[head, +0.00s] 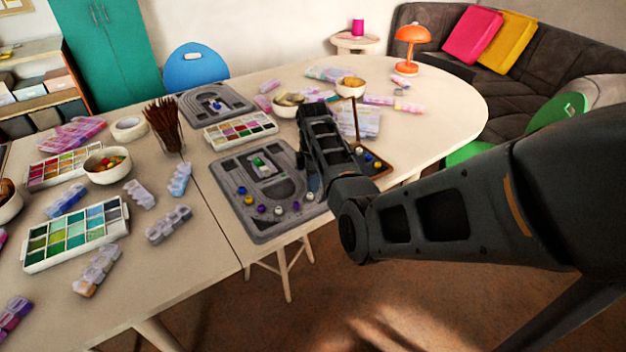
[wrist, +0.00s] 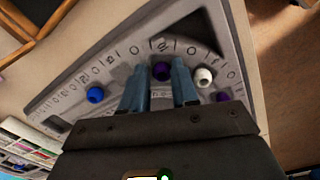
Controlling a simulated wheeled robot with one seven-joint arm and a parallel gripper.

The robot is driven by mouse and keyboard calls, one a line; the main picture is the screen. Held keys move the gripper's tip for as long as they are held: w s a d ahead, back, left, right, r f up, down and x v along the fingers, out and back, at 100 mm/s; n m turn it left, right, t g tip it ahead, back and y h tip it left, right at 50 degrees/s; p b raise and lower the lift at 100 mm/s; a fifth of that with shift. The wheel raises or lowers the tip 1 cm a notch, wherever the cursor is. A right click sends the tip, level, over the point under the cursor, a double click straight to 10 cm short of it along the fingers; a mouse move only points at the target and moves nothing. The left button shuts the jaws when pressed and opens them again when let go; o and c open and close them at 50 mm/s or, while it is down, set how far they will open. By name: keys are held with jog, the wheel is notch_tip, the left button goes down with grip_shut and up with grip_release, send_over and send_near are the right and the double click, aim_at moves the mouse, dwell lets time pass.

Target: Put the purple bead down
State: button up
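In the wrist view a dark purple bead (wrist: 161,71) sits between the tips of my gripper (wrist: 161,76), whose two blue-grey fingers close in on its sides. It is over the curved, marked channel of the grey bead board (wrist: 105,52), and looks at or close to the board's surface. A white bead (wrist: 204,76) and another purple bead (wrist: 222,96) lie to the right, and a blue bead (wrist: 95,94) to the left. In the head view my arm reaches over the right side of the bead board (head: 232,170), and the bead between my fingers is hidden.
Several loose beads lie along the board's near edge. A paint-like bead box (head: 240,140) stands behind it, a brown wooden tray (head: 377,172) to its right. A second grey board (head: 190,108) and bowls lie farther back. The table's front edge is close.

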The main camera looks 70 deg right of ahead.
jog(key=shift+s+a+f, duration=0.3)
jog(key=shift+s+f, duration=0.05)
jog(key=shift+f, duration=0.35)
notch_tip(320, 180, up, 14)
jog(key=shift+w, duration=0.2)
